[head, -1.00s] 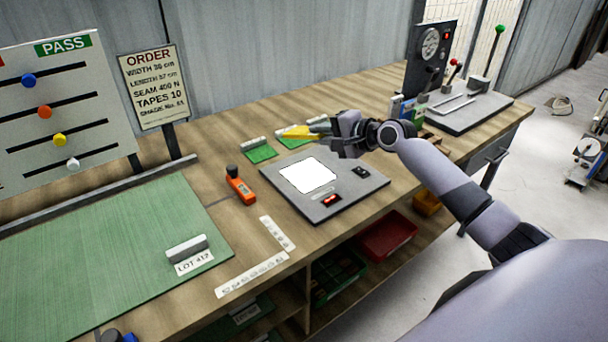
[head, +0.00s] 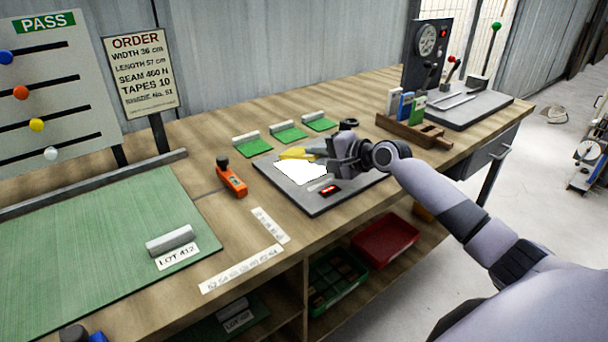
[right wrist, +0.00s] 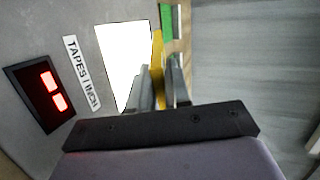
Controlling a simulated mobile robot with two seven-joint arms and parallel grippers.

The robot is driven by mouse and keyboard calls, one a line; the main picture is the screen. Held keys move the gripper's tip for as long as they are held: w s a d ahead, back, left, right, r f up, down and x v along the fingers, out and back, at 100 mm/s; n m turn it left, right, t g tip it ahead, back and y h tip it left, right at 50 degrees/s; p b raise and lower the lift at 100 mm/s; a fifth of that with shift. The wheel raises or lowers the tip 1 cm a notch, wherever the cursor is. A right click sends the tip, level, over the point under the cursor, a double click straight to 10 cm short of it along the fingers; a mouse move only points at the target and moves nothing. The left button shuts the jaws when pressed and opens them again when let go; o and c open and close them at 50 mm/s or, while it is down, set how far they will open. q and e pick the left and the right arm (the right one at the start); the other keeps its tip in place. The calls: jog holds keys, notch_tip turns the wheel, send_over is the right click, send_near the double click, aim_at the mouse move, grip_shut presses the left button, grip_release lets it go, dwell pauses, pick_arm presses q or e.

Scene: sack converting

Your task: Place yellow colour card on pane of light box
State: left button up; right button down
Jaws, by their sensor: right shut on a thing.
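The yellow colour card (head: 296,153) is held in my right gripper (head: 326,150), which is shut on it. In the right wrist view the card (right wrist: 158,68) shows edge-on between the two fingers (right wrist: 161,90). The light box (head: 318,205) lies on the bench with its white lit pane (head: 300,171). The card is over the back edge of the pane; I cannot tell whether it touches. The lit pane also shows in the right wrist view (right wrist: 122,62), left of the card. My left gripper is not in view.
Three green pads with pale blocks, one of them here (head: 288,131), lie behind the light box. An orange tool (head: 231,178) lies left of it. A wooden rack (head: 410,130) with cards stands to the right. A red display (head: 330,190) is on the box's front.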

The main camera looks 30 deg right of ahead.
jog(key=shift+f, duration=0.35)
jog(key=c, duration=1.2)
grip_release()
jog(key=shift+c, duration=0.2)
jog(key=shift+s+d+r+p, duration=0.2)
jog(key=shift+s+r+p, duration=0.1)
jog(key=shift+s+p, duration=0.25)
jog(key=p+v, duration=0.4)
jog(key=v, duration=0.2)
jog(key=shift+f, duration=0.1)
jog(key=shift+s+d, duration=0.1)
jog(key=shift+s, duration=0.25)
